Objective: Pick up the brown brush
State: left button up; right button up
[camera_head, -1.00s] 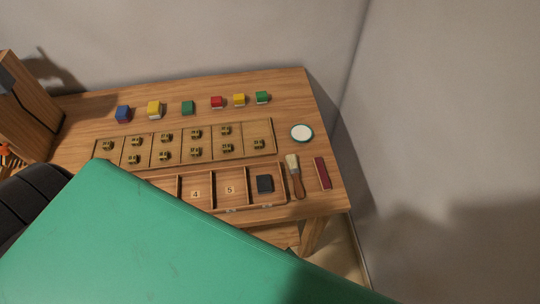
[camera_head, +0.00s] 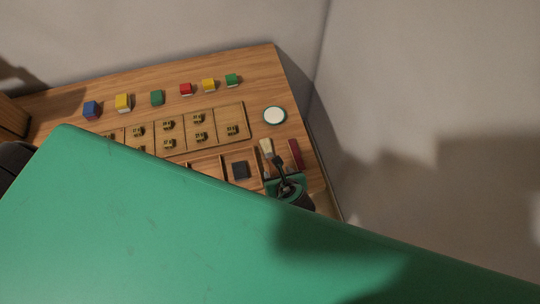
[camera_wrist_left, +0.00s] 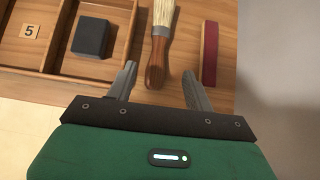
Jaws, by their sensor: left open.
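The brown brush (camera_wrist_left: 157,55) has a brown wooden handle and pale bristles. It lies on the table between the compartment tray and a dark red bar, handle toward the front edge. In the head view its bristles (camera_head: 266,146) show, while my gripper covers most of the handle. My left gripper (camera_wrist_left: 157,82) is open and empty, its two fingers on either side of the handle's end in the wrist view. I cannot tell how high the fingers are above the table. In the head view the left gripper (camera_head: 275,160) is over the table's front right part. My right gripper is not in view.
The compartment tray (camera_wrist_left: 63,66) with a dark block (camera_wrist_left: 91,37) is left of the brush. The dark red bar (camera_wrist_left: 209,53) is close on its right. A white round dish (camera_head: 274,115) and several coloured blocks stand farther back. My green arm link hides the lower left.

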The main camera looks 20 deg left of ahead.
aim_at(273, 167)
pick_arm(q)
jog(key=shift+w+a+f, duration=0.3)
jog(key=shift+w+f, duration=0.05)
jog(key=shift+f, duration=0.05)
jog(key=p+x, duration=0.1)
jog(key=x, duration=0.3)
jog(key=shift+s+f+p, duration=0.1)
jog(key=shift+p, duration=0.2)
jog(key=shift+w+a+f, duration=0.3)
jog(key=shift+f, duration=0.15)
jog(key=c, duration=1.1)
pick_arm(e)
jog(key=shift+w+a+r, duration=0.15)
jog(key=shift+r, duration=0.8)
